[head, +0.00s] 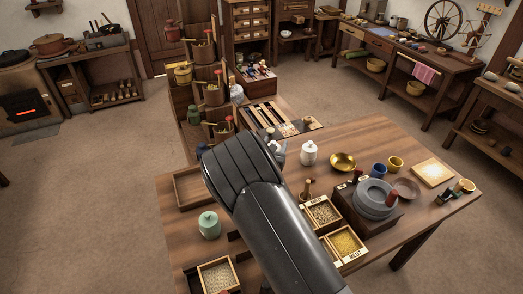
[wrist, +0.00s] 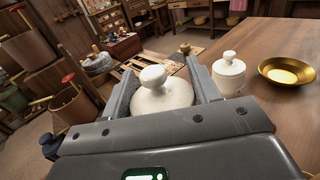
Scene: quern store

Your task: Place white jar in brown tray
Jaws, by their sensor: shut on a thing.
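My gripper (wrist: 160,76) is shut on a white jar (wrist: 162,100), with a finger on each side of its round-knobbed lid. In the head view my gripper (head: 278,150) is mostly behind my dark arm, and the held jar is largely hidden. A second white jar (head: 308,153) with a knobbed lid stands on the table just right of my gripper; it also shows in the wrist view (wrist: 228,75). A shallow brown tray (head: 188,189) lies at the table's left edge, left of my arm. Its visible part is empty, and my arm covers its right side.
A brass bowl (head: 343,162) stands right of the second jar. A green jar (head: 209,225) stands in front of the tray. Boxes of grain (head: 345,244) and a quern (head: 374,199) are right of my arm. A tiered stand (head: 208,95) rises behind the table.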

